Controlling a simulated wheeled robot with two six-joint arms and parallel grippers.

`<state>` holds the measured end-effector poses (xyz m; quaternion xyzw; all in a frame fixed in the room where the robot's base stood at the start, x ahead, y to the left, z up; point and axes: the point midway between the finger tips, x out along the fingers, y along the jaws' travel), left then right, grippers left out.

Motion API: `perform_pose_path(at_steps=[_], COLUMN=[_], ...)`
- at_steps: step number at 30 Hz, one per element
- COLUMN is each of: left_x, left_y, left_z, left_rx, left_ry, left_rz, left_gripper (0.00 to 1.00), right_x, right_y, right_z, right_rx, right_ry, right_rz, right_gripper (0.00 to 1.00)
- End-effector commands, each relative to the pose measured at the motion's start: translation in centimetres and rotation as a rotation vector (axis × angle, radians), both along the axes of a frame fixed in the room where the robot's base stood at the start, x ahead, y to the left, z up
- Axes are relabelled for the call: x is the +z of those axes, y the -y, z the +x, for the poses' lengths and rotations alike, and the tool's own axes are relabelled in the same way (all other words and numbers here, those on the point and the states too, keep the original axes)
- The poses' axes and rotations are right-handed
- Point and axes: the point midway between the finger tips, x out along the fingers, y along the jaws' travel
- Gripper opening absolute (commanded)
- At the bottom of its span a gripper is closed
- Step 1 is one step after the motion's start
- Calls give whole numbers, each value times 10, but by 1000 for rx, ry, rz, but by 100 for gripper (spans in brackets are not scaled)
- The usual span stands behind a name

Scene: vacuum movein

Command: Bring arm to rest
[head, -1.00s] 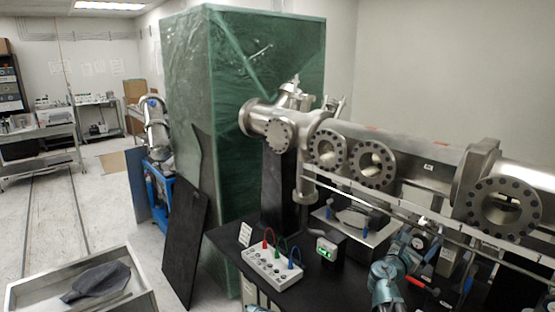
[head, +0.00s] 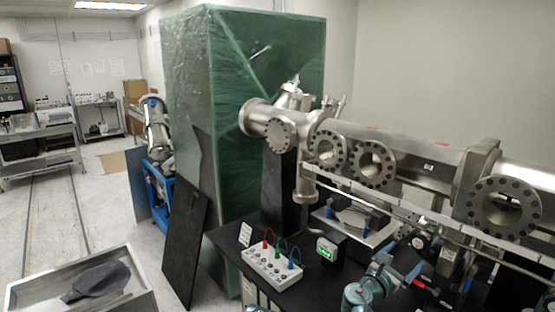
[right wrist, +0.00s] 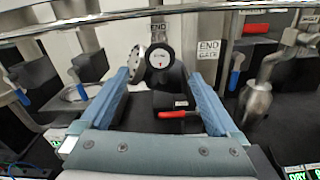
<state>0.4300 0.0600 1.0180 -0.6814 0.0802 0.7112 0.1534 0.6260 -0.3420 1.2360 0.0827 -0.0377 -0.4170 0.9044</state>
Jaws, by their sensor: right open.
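My right gripper (head: 398,262) is low in the right half of the head view, over the black table and in front of the steel beam pipe. In the right wrist view its two blue fingers (right wrist: 158,78) are spread wide with nothing held between them. A round dial gauge (right wrist: 162,62) and a red-handled valve (right wrist: 172,114) show beyond and between the fingers. They look apart from the fingers.
The steel beam pipe (head: 405,150) with its round flanges runs along the table's back. A white box with coloured plugs (head: 272,268) and a small green-display box (head: 327,249) stand left of the gripper. A tray (head: 140,297) is at lower left.

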Motion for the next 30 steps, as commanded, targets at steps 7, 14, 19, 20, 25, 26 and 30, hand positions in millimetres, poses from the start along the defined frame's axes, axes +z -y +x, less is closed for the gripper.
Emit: perform_pose_path(at_steps=[7, 14, 19, 20, 25, 26, 30], left_x=[0, 0, 0, 0, 0, 0, 0], left_y=[0, 0, 0, 0, 0, 0, 0], left_z=[0, 0, 0, 0, 0, 0, 0], left_rx=[0, 0, 0, 0, 0, 0, 0], left_ry=[0, 0, 0, 0, 0, 0, 0], left_rz=[0, 0, 0, 0, 0, 0, 0], left_gripper=[96, 96, 96, 96, 96, 96, 96], right_x=[0, 0, 0, 0, 0, 0, 0], right_y=[-18, 15, 39, 44, 68, 73, 82], right_z=[-14, 14, 35, 39, 60, 64, 70], right_rx=[-3, -4, -3, -3, -3, -2, 0], right_ry=[0, 0, 0, 0, 0, 0, 44], right_rz=[0, 0, 0, 0, 0, 0, 36], right_gripper=[96, 96, 96, 96, 96, 96, 96])
